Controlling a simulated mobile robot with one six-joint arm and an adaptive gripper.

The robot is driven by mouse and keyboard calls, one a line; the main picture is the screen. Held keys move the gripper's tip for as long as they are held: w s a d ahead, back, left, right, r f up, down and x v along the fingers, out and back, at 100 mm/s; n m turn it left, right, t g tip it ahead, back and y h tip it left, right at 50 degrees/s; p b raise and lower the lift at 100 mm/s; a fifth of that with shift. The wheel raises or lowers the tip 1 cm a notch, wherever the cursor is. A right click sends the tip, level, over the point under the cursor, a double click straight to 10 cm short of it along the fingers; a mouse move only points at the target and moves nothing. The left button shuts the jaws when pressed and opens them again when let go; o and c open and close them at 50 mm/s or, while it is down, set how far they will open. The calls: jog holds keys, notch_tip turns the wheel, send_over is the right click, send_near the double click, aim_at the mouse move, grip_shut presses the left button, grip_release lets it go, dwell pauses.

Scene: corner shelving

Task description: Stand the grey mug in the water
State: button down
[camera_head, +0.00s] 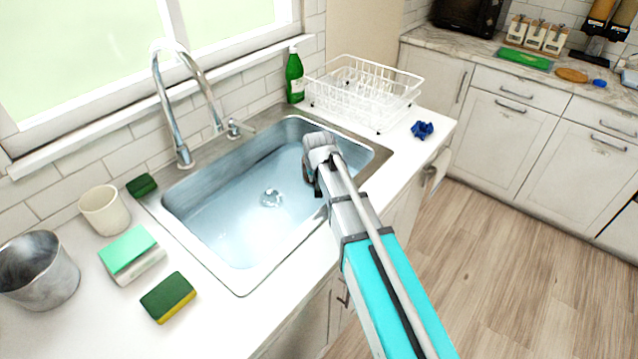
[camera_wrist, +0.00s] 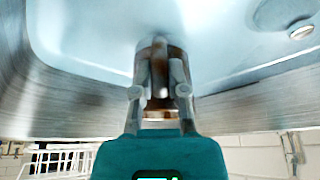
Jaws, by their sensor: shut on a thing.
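The grey mug (camera_wrist: 160,103), with brown patches on it, is between the fingers of my gripper (camera_wrist: 160,68) in the wrist view. My gripper is shut on it. In the head view my gripper (camera_head: 312,172) is over the right part of the sink (camera_head: 205,176); the arm and gripper mostly hide the mug there. Bluish water (camera_head: 235,205) covers the sink floor, with the drain showing through it. I cannot tell whether the mug touches the water or the sink floor.
A chrome tap (camera_head: 170,100) stands behind the sink. A cream cup (camera_head: 104,210), a metal bucket (camera_head: 40,272) and several sponges (camera_head: 168,297) are on the left counter. A white dish rack (camera_head: 365,95), a green bottle (camera_head: 294,75) and a blue scrunched item (camera_head: 422,130) are to the right.

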jog(key=shift+f+b, duration=0.3)
jog(key=shift+f, duration=0.2)
jog(key=c, duration=0.7)
grip_release()
jog(key=shift+o, duration=0.2)
jog(key=shift+r, duration=0.25)
jog(key=p+v, duration=1.1)
jog(key=shift+s+r, duration=0.25)
jog(key=shift+r, duration=0.1)
jog(key=shift+d, duration=0.1)
